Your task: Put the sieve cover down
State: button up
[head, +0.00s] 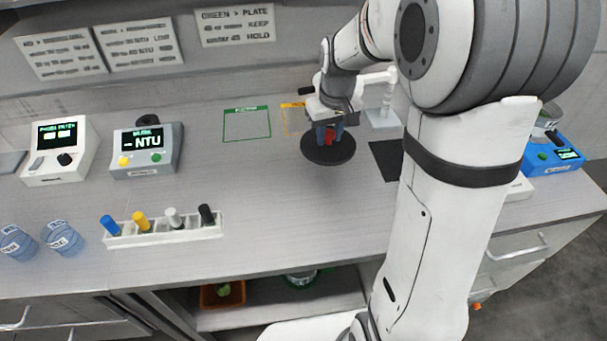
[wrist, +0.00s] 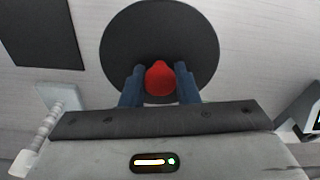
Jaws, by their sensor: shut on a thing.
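The sieve cover (head: 328,153) is a round black disc with a red knob (wrist: 160,80). My gripper (head: 326,134) has its blue fingers closed on the red knob, one on each side. In the wrist view the cover (wrist: 195,32) lies flat below the fingers (wrist: 160,86). In the head view the disc is at or just above the grey counter; I cannot tell if it touches. No sieve shows clearly.
A green-outlined square (head: 247,124) and a partly hidden yellow-outlined one (head: 295,119) lie behind. A black mat (head: 388,160) is at right, by a white stand (head: 382,118). A rack of coloured tools (head: 165,234) stands front left, with clear counter between.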

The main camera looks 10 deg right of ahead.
aim_at(330, 147)
notch_tip(330, 147, down, 10)
jog(key=shift+r+p, duration=0.25)
jog(key=shift+p, duration=0.15)
jog(key=shift+f, duration=0.15)
jog(key=o, duration=1)
jog(key=r, duration=0.3)
jog(key=s+r, duration=0.1)
jog(key=r, duration=0.7)
jog(key=shift+s+d+b, duration=0.15)
jog(key=shift+b, duration=0.15)
jog(key=shift+s+r, duration=0.3)
jog(key=shift+r, duration=0.4)
jog(key=s+r, duration=0.1)
jog(key=s, duration=0.5)
jog(key=s+r+m+t, duration=0.1)
jog(key=s, duration=0.6)
jog(key=s+r+m, duration=0.1)
jog(key=s, duration=0.5)
jog(key=shift+s+a+t, duration=0.2)
jog(key=shift+s+t, duration=0.1)
jog(key=shift+s, duration=0.05)
